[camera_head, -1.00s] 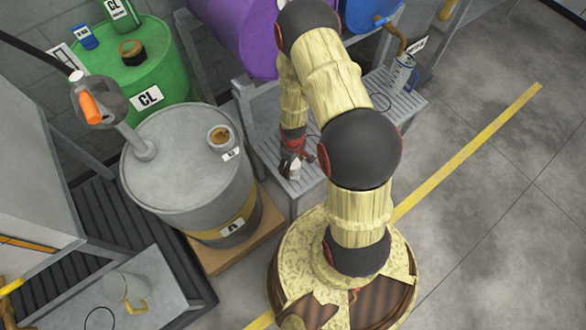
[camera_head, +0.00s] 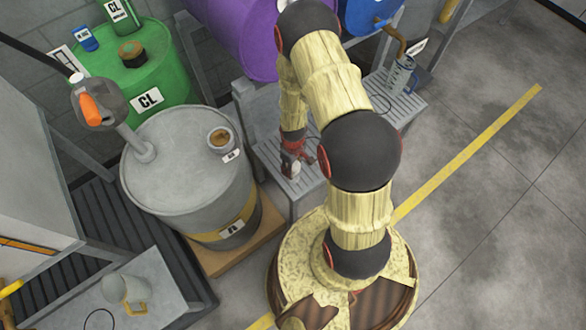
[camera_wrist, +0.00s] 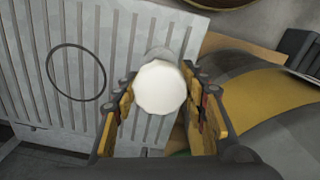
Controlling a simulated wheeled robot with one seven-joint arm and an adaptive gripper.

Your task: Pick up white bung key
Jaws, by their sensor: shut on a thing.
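The white bung key (camera_wrist: 161,88) shows in the wrist view as a round white head with a scalloped rim, between the two fingers of my gripper (camera_wrist: 167,100). The gripper is shut on it. In the head view my gripper (camera_head: 293,152) is small and partly hidden by my arm, with the white key (camera_head: 290,169) at its tip, over the slatted grey stand (camera_head: 303,185). The gap between key and stand is hard to judge.
A grey drum (camera_head: 185,170) with a pump stands left of my gripper, and a green drum (camera_head: 140,90) is behind it. A purple drum (camera_head: 235,35) and a blue drum (camera_head: 365,15) lie above the stand. Open floor (camera_head: 500,200) is at the right.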

